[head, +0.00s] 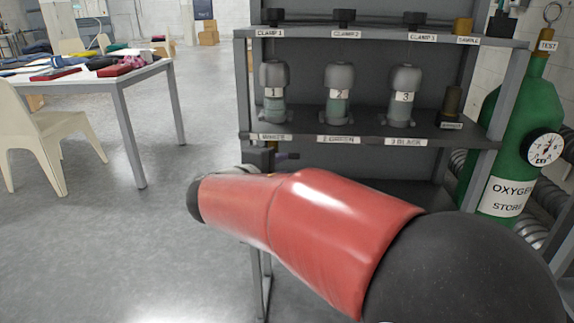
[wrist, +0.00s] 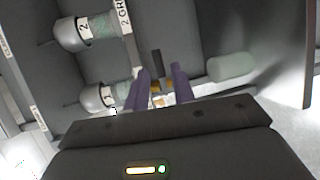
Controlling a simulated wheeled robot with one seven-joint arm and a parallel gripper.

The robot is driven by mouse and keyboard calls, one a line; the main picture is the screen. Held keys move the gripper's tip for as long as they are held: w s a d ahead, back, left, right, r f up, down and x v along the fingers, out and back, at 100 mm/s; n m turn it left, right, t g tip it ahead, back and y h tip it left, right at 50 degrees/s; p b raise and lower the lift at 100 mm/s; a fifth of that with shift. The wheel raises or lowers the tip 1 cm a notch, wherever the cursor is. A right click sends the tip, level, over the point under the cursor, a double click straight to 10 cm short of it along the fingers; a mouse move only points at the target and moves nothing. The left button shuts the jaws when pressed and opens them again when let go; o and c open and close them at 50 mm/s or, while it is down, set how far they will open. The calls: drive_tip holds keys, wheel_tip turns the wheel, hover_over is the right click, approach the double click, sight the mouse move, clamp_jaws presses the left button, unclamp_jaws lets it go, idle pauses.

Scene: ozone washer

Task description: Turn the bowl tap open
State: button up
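My gripper (wrist: 161,76) shows in the wrist view as two purple fingers with a clear gap between them. Small brass-coloured parts (wrist: 157,88) show in that gap, and a narrow dark upright piece (wrist: 156,62) stands just past the fingertips. I cannot tell for sure which of these belongs to the bowl tap, or whether a finger touches it. In the head view my red arm covers most of the gripper. A small brass fitting (head: 271,146) shows under the shelf edge just above the arm, and the bowl itself is mostly hidden.
A grey rack holds labelled bottles 1 (head: 274,92), 2 (head: 339,93) and 3 (head: 403,96). A green oxygen cylinder (head: 513,135) with a gauge (head: 544,148) stands at the right. A pale cylinder (wrist: 231,66) lies right of my fingers. Floor at the left is open before a table (head: 120,82) and chair (head: 40,135).

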drive_tip(key=shift+t, duration=0.3)
drive_tip(key=x, duration=0.5)
drive_tip(key=a+x, duration=0.1)
drive_tip(key=x, duration=0.1)
drive_tip(key=shift+w+p, duration=0.3)
drive_tip(key=shift+w, duration=0.15)
clamp_jaws()
